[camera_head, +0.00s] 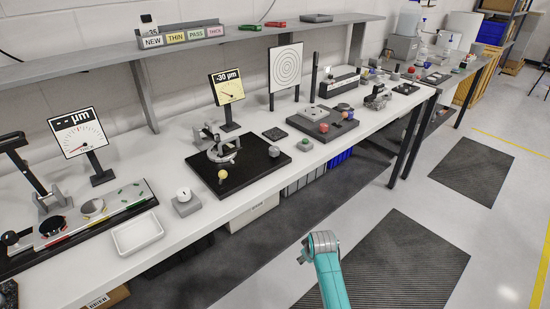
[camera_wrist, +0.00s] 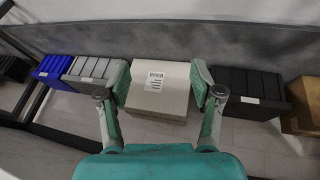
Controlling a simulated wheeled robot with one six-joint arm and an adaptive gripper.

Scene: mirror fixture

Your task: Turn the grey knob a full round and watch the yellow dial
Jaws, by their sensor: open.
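The yellow dial (camera_head: 227,86) stands on a post at the back of the bench, reading "-30 µm" with a needle below. A light grey block with a pale round knob (camera_head: 184,194) sits just left of the plate; I cannot tell for certain that this is the grey knob. My gripper (camera_wrist: 159,77) is open and empty in the wrist view, facing bins under the bench, away from the fixture.
A white tray (camera_head: 137,233) and a white dial (camera_head: 77,132) stand at the left. A shelf (camera_head: 100,63) runs behind. Under the bench are a labelled box (camera_wrist: 158,88), a black bin (camera_wrist: 248,90) and blue bins (camera_wrist: 55,70). The floor in front is clear.

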